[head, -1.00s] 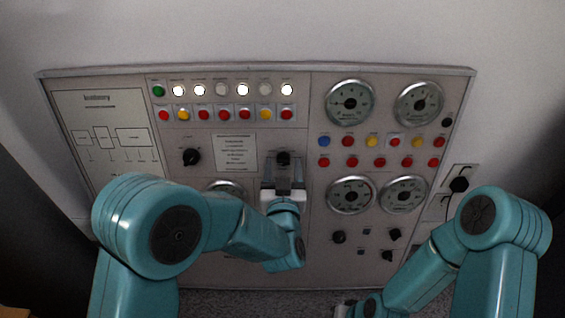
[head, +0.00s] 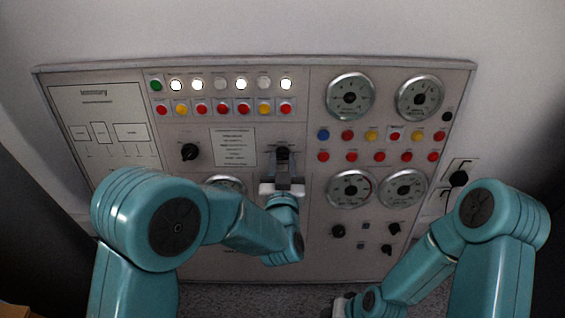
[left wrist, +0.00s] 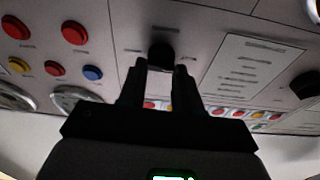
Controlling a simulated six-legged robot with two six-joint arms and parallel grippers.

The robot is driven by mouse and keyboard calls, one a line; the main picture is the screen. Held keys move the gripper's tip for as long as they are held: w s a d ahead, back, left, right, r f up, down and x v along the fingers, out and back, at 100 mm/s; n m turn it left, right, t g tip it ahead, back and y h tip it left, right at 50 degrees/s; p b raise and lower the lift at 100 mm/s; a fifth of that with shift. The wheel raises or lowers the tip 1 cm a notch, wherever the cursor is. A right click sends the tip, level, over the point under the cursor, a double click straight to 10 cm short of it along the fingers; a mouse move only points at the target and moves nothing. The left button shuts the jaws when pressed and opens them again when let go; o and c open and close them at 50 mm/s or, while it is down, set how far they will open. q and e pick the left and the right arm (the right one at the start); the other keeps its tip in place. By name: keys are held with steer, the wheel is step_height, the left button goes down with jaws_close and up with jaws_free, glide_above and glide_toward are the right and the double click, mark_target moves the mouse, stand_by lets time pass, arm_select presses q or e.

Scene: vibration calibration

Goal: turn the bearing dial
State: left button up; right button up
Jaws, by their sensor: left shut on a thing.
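The bearing dial (head: 283,151) is a black knob at the middle of the grey panel, just right of a white text plate. My left gripper (head: 283,166) reaches it from below and is shut on it, covering its lower part. In the left wrist view the dial (left wrist: 161,54) sits between the two dark fingertips (left wrist: 160,66). The dial's pointer and the lettering around it are too small or hidden to read. My right gripper (head: 343,306) is low at the bottom edge, away from the panel's dials, and its jaws do not show clearly.
Another black knob (head: 190,152) lies left of the text plate (head: 234,146). Lamps and red and yellow buttons line the upper panel. Several round gauges (head: 350,97) fill the right side. My left arm hides part of a lower gauge (head: 224,183).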

arm_select(q)
steer(key=m+h, duration=0.1)
steer(key=m, duration=0.4)
steer(key=shift+r+p, duration=0.15)
steer(key=shift+p, duration=0.15)
steer(key=shift+w+m+g+h+p, duration=0.1)
steer(key=shift+m+g+h+p, duration=0.35)
steer(key=shift+m, duration=1.75)
arm_select(e)
steer(key=shift+s+a+r, duration=0.1)
steer(key=shift+s+r, duration=0.35)
steer(key=shift+r, duration=0.25)
arm_select(q)
steer(key=o, duration=1)
steer(key=shift+o, duration=0.2)
